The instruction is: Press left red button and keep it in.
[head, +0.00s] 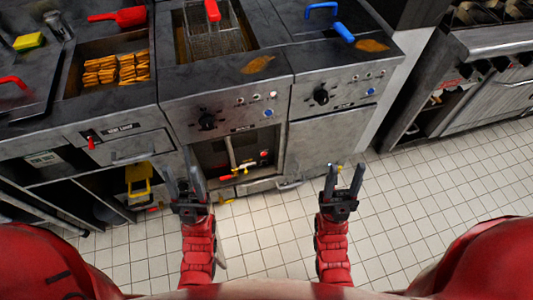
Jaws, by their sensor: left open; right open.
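Two fryer control panels face me, side by side. The left panel (230,110) has a black knob (207,121), a row of small round lights or buttons, and a blue button (268,112). The right panel (335,92) has a similar knob (321,97) and row. My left gripper (183,177) is open and empty, below and apart from the left panel. My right gripper (344,177) is open and empty, below and apart from the right panel.
A fry basket (214,38) with a red handle sits in the left fryer. A blue handle (342,32) lies on the right fryer. An open cabinet (235,155) with pipes is under the left panel. The tiled floor (430,190) is clear at right.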

